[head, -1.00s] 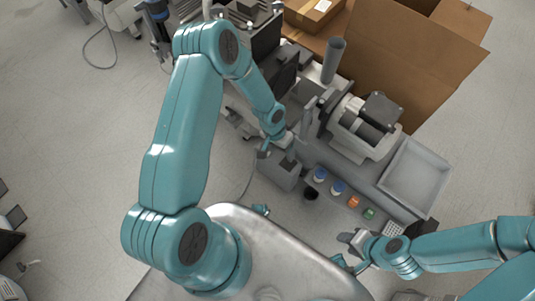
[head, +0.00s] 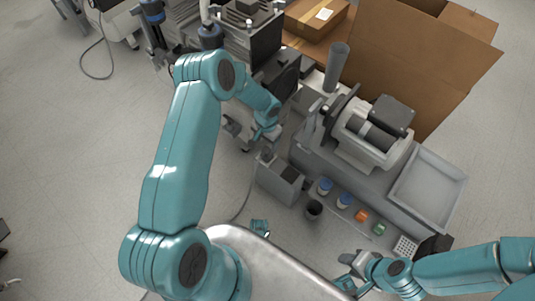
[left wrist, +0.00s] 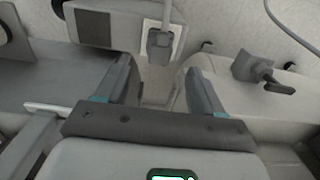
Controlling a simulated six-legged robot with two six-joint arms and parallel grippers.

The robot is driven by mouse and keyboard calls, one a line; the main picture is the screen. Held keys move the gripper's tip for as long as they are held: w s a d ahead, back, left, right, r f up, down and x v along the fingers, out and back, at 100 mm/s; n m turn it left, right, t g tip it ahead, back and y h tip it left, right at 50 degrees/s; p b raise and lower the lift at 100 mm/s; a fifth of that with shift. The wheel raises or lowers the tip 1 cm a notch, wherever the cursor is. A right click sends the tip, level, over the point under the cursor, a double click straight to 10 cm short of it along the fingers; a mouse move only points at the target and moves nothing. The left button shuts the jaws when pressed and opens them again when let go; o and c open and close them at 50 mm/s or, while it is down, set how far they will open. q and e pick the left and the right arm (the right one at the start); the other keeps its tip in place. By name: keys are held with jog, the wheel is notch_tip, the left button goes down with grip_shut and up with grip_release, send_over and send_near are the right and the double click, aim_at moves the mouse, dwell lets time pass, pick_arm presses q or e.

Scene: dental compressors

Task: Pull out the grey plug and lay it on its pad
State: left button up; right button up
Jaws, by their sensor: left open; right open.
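The grey plug (left wrist: 160,42) stands in a pale plate on top of a grey box (head: 272,182), with its cable running up out of the left wrist view. In the head view the plug (head: 266,156) is small on the box top. My right gripper (head: 350,264) is open and empty at lower right.
A bench with a grey motor unit (head: 371,134), an empty tray (head: 428,188) and several coloured caps stands right of the box. A large cardboard carton (head: 420,60) is behind. Clear floor lies left.

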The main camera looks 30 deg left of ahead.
aim_at(266, 150)
pick_arm(q)
notch_tip(266, 150, down, 8)
jog(key=b, duration=0.5)
jog(key=shift+r, duration=0.2)
jog(key=shift+f+b, duration=0.35)
jog(key=shift+b, duration=0.25)
jog(key=shift+r, duration=0.1)
jog(key=shift+b, duration=0.45)
grip_shut()
jog(key=shift+r, duration=0.15)
